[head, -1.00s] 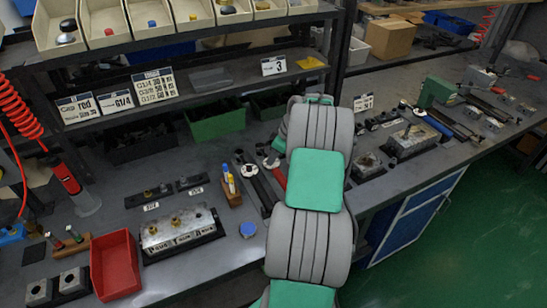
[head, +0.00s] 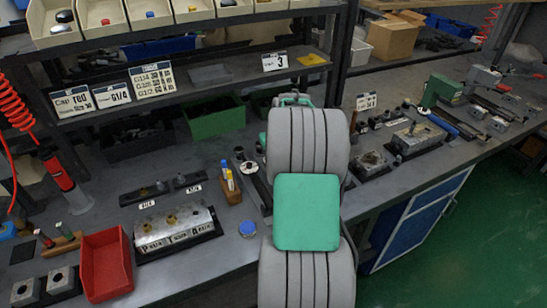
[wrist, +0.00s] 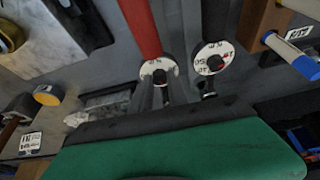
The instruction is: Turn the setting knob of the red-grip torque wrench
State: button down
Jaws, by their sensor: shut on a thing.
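The red-grip torque wrench shows its red grip (wrist: 141,28) in the wrist view, ending in a white scale dial (wrist: 147,69). A dark setting knob (wrist: 160,76) sits at the middle of that dial. My gripper (wrist: 161,91) is at this knob, shut on it; its fingertips are small and dark, so the exact contact is hard to see. In the head view my arm hides the red grip and the gripper.
A second wrench with a white dial (wrist: 213,57) lies close to the right in the wrist view. A wooden block (head: 231,193) with pens, a valve block (head: 175,228) and a red bin (head: 106,263) stand left of my arm.

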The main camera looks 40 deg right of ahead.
jog(key=shift+m+h, duration=0.3)
jog(key=shift+m, duration=0.3)
jog(key=c, duration=1.3)
grip_release()
jog(key=shift+r, duration=0.1)
jog(key=b+v, duration=0.1)
jog(key=v, duration=0.6)
jog(key=shift+a+r, duration=0.1)
jog(key=shift+r, duration=0.2)
